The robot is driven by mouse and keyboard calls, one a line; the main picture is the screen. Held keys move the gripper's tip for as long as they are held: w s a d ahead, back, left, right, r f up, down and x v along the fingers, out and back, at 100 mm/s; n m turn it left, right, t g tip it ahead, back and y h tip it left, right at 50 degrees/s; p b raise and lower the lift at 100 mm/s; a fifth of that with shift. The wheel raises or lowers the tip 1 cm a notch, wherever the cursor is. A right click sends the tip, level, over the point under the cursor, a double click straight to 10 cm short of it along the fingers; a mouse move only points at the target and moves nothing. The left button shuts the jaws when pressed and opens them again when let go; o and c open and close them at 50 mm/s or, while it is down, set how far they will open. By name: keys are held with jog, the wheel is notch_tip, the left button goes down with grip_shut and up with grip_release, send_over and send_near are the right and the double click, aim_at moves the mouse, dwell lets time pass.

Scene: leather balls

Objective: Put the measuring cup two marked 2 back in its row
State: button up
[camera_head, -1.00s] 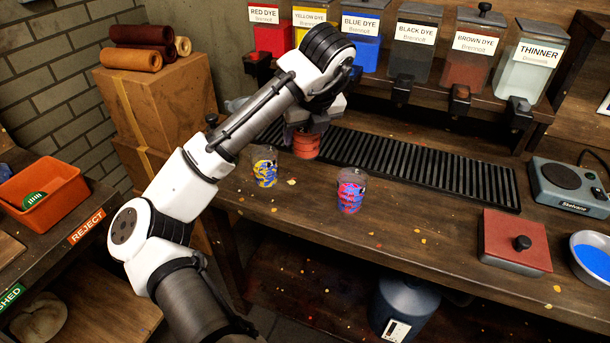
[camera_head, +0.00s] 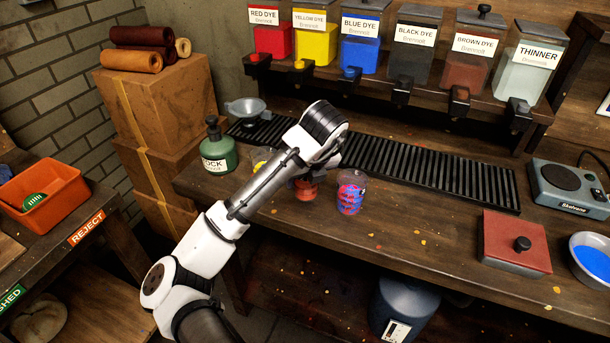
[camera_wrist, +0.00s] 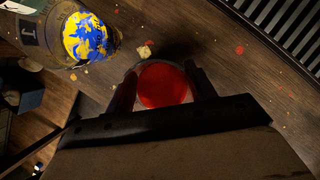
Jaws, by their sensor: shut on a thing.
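My gripper (camera_wrist: 162,88) is shut on a clear cup with red contents (camera_wrist: 163,84), one finger on each side. In the head view this red cup (camera_head: 305,190) shows below my wrist, partly hidden, at or just above the bench top. Its mark cannot be read. A cup with blue and red patches (camera_head: 350,193) stands just to its right. A cup with yellow and blue patches (camera_wrist: 86,36) stands to the left, mostly behind my arm in the head view (camera_head: 261,157). The held cup is between these two, roughly in line with them.
A black drip grate (camera_head: 430,172) runs behind the cups, below several dye dispensers (camera_head: 361,50). A green bottle (camera_head: 218,152) stands at the left bench end, near a grey funnel (camera_head: 246,108). A red-lidded box (camera_head: 515,240) is at right. The bench front is clear, with paint specks.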

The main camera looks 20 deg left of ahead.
jog(key=shift+f, duration=0.25)
jog(key=o, duration=1.1)
jog(key=shift+r, duration=0.1)
jog(key=shift+r, duration=0.45)
jog(key=v, duration=1.1)
jog(key=shift+s+d+r, duration=0.1)
jog(key=shift+d+r, duration=0.1)
